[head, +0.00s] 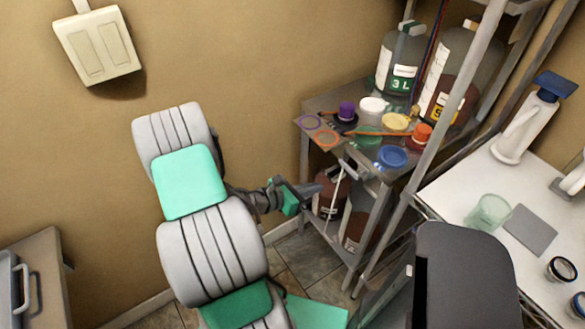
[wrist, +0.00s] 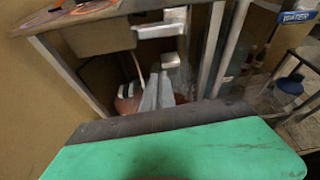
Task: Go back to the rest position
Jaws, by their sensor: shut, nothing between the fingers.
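My gripper (head: 318,188) is at the end of my white, grey and green arm, in the middle of the head view. It is beside the left front of the metal shelf rack (head: 345,215), below its top shelf. In the wrist view my gripper (wrist: 163,92) shows as two grey fingers close together with nothing between them. They point towards the lower part of the rack. Reddish-brown containers (head: 328,195) on a lower shelf are partly hidden behind the rack and my gripper.
The rack's top holds jars, an orange cap (head: 422,133), a blue lid (head: 393,156) and large bottles (head: 401,60). A white table (head: 450,185) with a cup (head: 488,214) stands right. A cabinet (head: 35,255) stands lower left. The wall behind my arm is bare except for a switch (head: 97,46).

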